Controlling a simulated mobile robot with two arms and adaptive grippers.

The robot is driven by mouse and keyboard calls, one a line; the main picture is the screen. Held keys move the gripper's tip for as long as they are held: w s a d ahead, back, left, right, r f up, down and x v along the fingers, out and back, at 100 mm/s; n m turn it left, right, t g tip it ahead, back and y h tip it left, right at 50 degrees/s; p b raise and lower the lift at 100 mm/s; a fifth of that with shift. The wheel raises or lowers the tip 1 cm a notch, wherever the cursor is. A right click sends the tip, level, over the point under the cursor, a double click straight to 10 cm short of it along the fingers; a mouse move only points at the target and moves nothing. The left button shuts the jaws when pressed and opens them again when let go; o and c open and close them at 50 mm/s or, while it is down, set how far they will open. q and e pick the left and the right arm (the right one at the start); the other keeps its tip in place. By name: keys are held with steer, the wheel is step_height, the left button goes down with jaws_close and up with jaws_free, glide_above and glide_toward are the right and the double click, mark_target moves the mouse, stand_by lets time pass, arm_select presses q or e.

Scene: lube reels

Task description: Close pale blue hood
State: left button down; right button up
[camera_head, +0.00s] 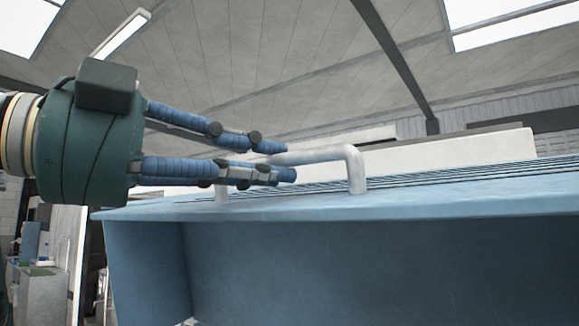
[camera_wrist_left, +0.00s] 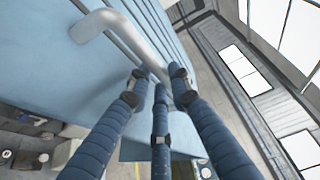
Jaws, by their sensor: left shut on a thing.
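The pale blue hood (camera_head: 430,208) fills the lower right of the head view, and its hollow underside faces me below the front edge. It looks raised, with the handle on top. A pale grey bar handle (camera_head: 345,157) stands on its upper face near the edge. My left gripper (camera_head: 288,162) comes in from the left and is shut on the handle's left part, fingers above and below the bar. In the left wrist view the fingers (camera_wrist_left: 160,78) close around one end of the handle (camera_wrist_left: 125,32), over the hood (camera_wrist_left: 60,65). My right gripper is out of view.
A grey cabinet (camera_head: 40,292) with small items on it stands at the lower left. A pale wall panel (camera_head: 470,150) shows behind the hood. Above the hood is open room up to the ceiling. The left wrist view shows grey floor far below.

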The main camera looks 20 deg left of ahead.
arm_select(q)
steer(key=shift+s+a+f, duration=0.15)
steer(key=shift+s+f, duration=0.4)
steer(key=shift+f, duration=0.35)
steer(key=shift+r, duration=0.1)
steer(key=c, duration=1.9)
jaws_free()
steer(key=o, duration=0.3)
steer(key=shift+w, duration=0.25)
steer(key=shift+o, duration=0.2)
